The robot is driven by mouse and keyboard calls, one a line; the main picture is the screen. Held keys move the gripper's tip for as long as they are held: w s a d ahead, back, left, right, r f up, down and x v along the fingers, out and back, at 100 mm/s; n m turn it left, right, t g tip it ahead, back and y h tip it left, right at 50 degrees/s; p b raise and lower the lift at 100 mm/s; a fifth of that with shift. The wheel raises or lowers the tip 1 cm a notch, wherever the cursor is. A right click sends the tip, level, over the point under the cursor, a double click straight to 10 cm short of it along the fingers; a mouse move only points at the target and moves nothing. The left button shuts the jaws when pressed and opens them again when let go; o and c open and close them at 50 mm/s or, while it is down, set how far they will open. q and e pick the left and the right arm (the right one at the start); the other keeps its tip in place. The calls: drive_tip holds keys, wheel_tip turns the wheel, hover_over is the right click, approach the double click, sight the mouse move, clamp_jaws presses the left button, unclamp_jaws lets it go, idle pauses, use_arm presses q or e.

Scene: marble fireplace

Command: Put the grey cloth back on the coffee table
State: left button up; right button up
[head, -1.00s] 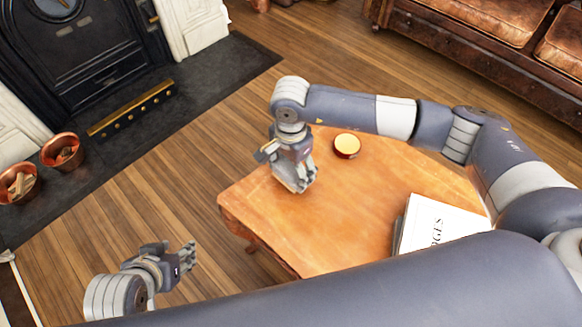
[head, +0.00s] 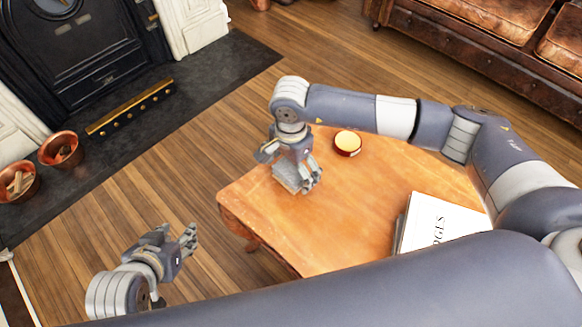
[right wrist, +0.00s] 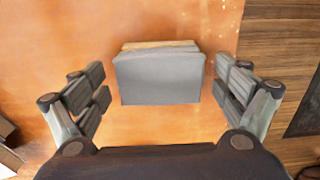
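The grey cloth (right wrist: 160,78) lies folded on the wooden coffee table (right wrist: 125,125), as the right wrist view shows. In the head view a part of the cloth (head: 289,183) shows under my right gripper (head: 294,172). My right gripper is open, with its fingers apart on either side of the cloth and a gap on both sides. My left gripper (head: 177,240) is open and empty, out over the floor to the left of the coffee table (head: 350,215).
A round red-rimmed tin or candle (head: 347,143) and a white book (head: 440,222) are on the table. Two copper buckets (head: 60,149) stand by the fireplace (head: 85,45). A leather sofa (head: 480,50) is at the back right. The table's left part is bare.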

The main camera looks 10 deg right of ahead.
drive_tip(key=shift+r, duration=0.1)
wheel_tip(320, 180, up, 12)
idle(0.6)
idle(0.6)
